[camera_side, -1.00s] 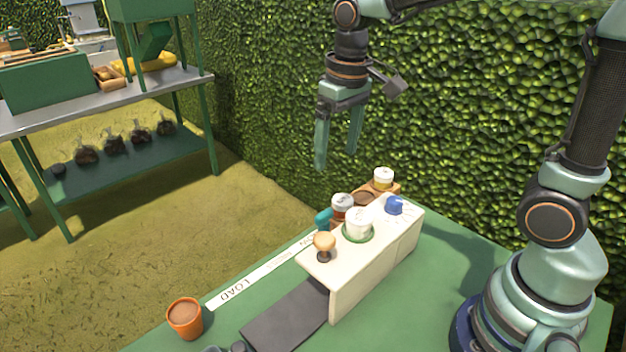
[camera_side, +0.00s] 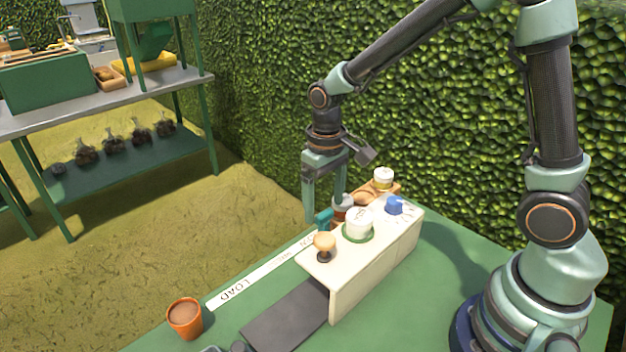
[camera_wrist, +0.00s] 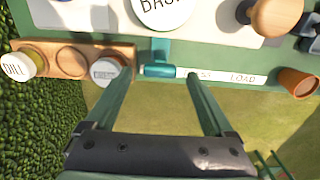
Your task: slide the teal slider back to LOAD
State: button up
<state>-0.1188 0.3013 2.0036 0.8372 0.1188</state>
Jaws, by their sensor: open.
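The teal slider (camera_side: 324,219) stands at the far edge of the cream box, at the end of the white label strip away from the word LOAD. In the wrist view the teal slider (camera_wrist: 158,70) shows between the two fingers, beyond their tips. My gripper (camera_side: 322,212) is open and points down, its fingers apart around the slider's area. The wrist view shows my gripper (camera_wrist: 160,82) empty. I cannot tell whether a finger touches the slider. The LOAD strip (camera_side: 262,275) runs toward the lower left; it also shows in the wrist view (camera_wrist: 240,78).
The cream box (camera_side: 375,262) carries a wooden knob (camera_side: 324,242), a white round piece (camera_side: 359,222) and a blue knob (camera_side: 395,205). A wooden rack (camera_wrist: 72,58) with jars stands close to one finger. A terracotta pot (camera_side: 185,319) stands beyond the strip's LOAD end.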

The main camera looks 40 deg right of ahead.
jog(key=shift+f, duration=0.8)
grip_shut()
jog(key=a, duration=2)
jog(key=shift+a, duration=0.35)
jog(key=shift+r, duration=0.1)
jog(key=shift+c, duration=0.9)
grip_release()
jog(key=shift+o, duration=0.9)
jog(key=shift+d, duration=0.1)
